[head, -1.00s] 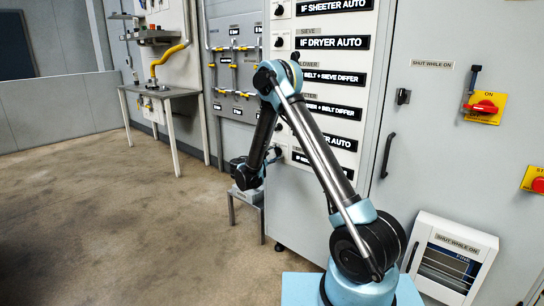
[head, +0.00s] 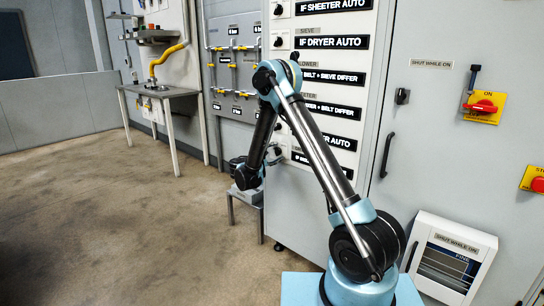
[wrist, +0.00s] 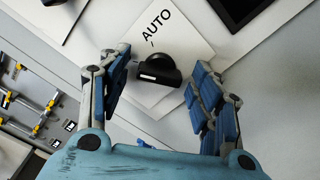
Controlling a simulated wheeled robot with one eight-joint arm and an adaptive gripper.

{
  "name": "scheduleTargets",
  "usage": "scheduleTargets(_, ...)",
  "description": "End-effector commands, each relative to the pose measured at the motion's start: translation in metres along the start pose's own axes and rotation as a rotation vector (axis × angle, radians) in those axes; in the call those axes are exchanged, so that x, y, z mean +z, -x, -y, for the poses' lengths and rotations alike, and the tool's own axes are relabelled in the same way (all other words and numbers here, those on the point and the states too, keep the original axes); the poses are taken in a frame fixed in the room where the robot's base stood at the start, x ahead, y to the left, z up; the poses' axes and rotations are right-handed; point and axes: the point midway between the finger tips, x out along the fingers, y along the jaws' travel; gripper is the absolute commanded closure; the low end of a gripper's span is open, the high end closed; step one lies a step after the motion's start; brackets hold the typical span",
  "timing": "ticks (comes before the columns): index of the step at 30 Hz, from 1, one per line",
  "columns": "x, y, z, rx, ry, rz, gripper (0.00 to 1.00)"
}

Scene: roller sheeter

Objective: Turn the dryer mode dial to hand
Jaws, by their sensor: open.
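A black dial knob (wrist: 160,67) with a white mark sits on a white plate (wrist: 190,42) in the wrist view. The word AUTO is printed on the plate above the knob, with a short line below it. My gripper (wrist: 158,75) is open, with one finger on each side of the knob; contact is not clear. Other letters on the plate are hidden or out of view, so I cannot read this dial's name.
A label reading IF DRYER AUTO (head: 331,42) is high on the panel, with a dial (head: 278,42) beside it. A grey cabinet with a red switch (head: 483,106) stands at right. A table (head: 160,92) stands at back left. The floor (head: 110,210) at left is clear.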

Motion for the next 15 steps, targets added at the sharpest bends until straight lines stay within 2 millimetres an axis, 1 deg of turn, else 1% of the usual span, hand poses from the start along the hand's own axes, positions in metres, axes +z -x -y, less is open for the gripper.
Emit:
scheduleTargets(5, -0.001, 0.013, -0.001, 0.002, 0.000, -0.002, 0.42)
scheduleTargets(8, -0.001, 0.028, -0.001, 0.002, 0.000, -0.003, 0.42)
scheduleTargets(15, -0.002, 0.075, 0.000, 0.002, 0.000, -0.004, 0.42)
